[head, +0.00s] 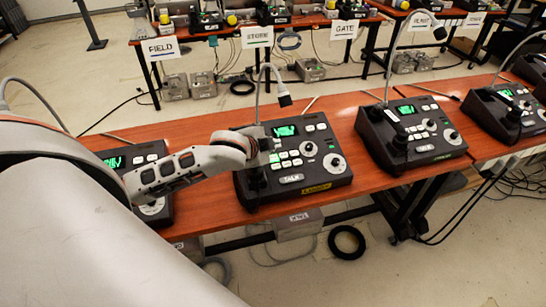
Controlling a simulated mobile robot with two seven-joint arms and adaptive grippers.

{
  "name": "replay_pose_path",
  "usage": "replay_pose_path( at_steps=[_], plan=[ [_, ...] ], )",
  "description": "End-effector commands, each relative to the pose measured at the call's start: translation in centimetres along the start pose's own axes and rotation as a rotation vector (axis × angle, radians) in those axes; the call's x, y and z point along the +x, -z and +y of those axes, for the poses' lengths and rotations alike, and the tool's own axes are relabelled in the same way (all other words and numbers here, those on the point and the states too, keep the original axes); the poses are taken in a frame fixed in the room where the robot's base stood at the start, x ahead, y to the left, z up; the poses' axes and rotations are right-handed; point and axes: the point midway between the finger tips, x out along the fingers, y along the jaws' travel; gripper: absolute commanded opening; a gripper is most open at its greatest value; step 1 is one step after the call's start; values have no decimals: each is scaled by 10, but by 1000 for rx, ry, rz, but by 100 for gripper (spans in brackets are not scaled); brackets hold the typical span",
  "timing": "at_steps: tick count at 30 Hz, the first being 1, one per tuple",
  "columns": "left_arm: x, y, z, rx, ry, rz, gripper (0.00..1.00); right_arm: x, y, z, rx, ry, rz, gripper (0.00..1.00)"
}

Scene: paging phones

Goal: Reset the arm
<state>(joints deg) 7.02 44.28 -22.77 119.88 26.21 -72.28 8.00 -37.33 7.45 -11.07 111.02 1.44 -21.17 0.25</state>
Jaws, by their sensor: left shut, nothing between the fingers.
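My left arm comes in from the left, and my left gripper (262,146) is over the upper left part of a dark paging phone (318,188) on the near table. The gripper is shut and empty; I cannot tell whether it touches the panel. My right gripper is not in view.
More paging phones stand to the right on the red-brown table (215,213), one in the middle right (428,146) and one further right (520,118). Gooseneck microphones rise from them. A back table carries signs such as STORE (257,37) and GATE (345,29). Cables lie on the floor.

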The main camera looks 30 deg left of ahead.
Motion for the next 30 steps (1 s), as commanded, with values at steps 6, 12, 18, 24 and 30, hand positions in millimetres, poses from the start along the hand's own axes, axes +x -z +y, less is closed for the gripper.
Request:
replay_pose_path(
  at_steps=[6,12,18,24,30],
  plan=[
    [-4,3,-3,1,1,0,0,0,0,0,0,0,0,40],
    [-4,3,-3,1,1,0,0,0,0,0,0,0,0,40],
    [-4,3,-3,1,0,0,0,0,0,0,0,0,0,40],
    [-14,4,31,-12,-19,-4,0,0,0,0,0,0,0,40],
    [-56,-15,101,-66,-36,-80,0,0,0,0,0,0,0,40]
  ],
)
